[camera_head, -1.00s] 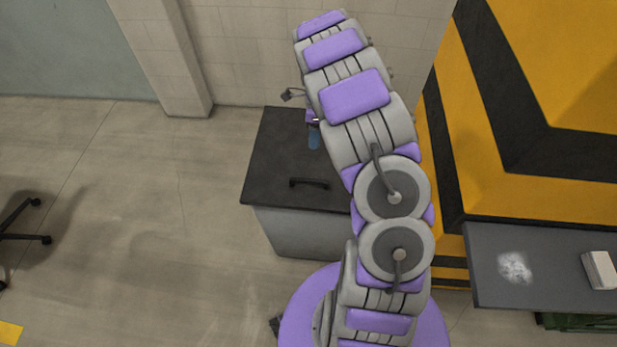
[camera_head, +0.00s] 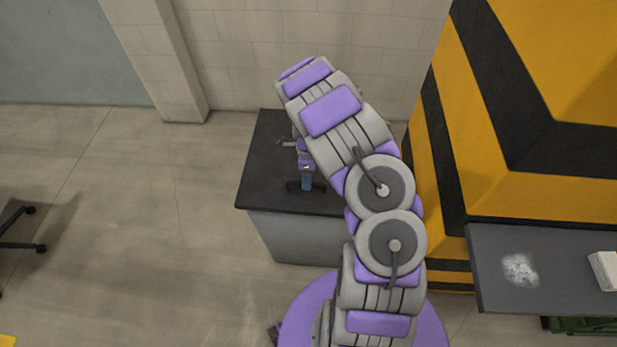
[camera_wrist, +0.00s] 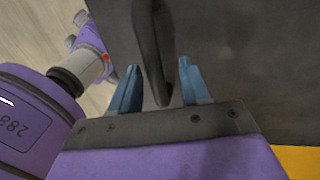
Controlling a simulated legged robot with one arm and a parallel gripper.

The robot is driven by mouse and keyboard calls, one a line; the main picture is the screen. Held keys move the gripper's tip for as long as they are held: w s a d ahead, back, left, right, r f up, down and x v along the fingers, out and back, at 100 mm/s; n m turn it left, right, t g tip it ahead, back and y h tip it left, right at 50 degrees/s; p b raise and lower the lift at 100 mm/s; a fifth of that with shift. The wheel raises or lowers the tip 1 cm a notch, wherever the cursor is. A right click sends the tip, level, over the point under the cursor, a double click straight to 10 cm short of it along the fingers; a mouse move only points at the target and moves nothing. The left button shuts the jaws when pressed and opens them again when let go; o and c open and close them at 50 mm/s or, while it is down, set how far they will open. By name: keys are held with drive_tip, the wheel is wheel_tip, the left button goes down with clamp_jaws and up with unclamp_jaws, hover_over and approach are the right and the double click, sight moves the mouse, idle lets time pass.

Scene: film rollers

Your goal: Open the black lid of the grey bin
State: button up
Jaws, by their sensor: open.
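The grey bin (camera_head: 292,238) stands on the floor against the wall, with its flat black lid (camera_head: 262,180) closed on top. A black bar handle (camera_head: 292,186) lies near the lid's front edge, partly hidden by my gripper. My gripper (camera_head: 307,184) is over the handle in the head view. In the wrist view my gripper (camera_wrist: 160,85) is open, with its blue fingers on either side of the dark handle (camera_wrist: 152,50). The handle's end reaches between the fingers. I cannot tell whether either finger touches it.
A yellow and black striped structure (camera_head: 540,180) stands close on the bin's right. A dark grey table (camera_head: 500,285) with a white patch and a pale block (camera_head: 605,268) is at the right.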

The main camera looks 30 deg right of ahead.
drive_tip(key=shift+a, duration=1.05)
drive_tip(key=shift+d+f, duration=0.1)
drive_tip(key=shift+d, duration=0.9)
drive_tip(key=c, duration=0.5)
drive_tip(key=shift+c, duration=0.7)
drive_tip(key=shift+a, duration=0.1)
drive_tip(key=shift+c, duration=0.8)
drive_tip(key=shift+a, duration=0.3)
clamp_jaws()
